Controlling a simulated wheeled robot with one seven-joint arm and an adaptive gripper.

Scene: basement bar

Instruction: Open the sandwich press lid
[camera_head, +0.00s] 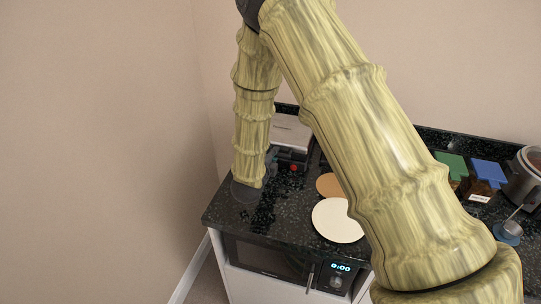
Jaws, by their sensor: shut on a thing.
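The sandwich press (293,132) stands at the back left of the dark speckled counter, near the wall corner. Its silver top and dark front with a red spot show between my arm links, which hide part of it. How far the lid is raised, if at all, I cannot tell. My gripper (271,160) is at the left front side of the press, small and dark against the counter. It is shut on what appears to be the edge or handle of the press lid; the exact contact is hard to see.
A white plate (336,222) and a brown round board (328,185) lie on the counter (285,222) right of the press. A microwave (270,258) sits below. Green-lidded (452,165) and blue-lidded (488,172) containers and a pot (524,180) stand at the right.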

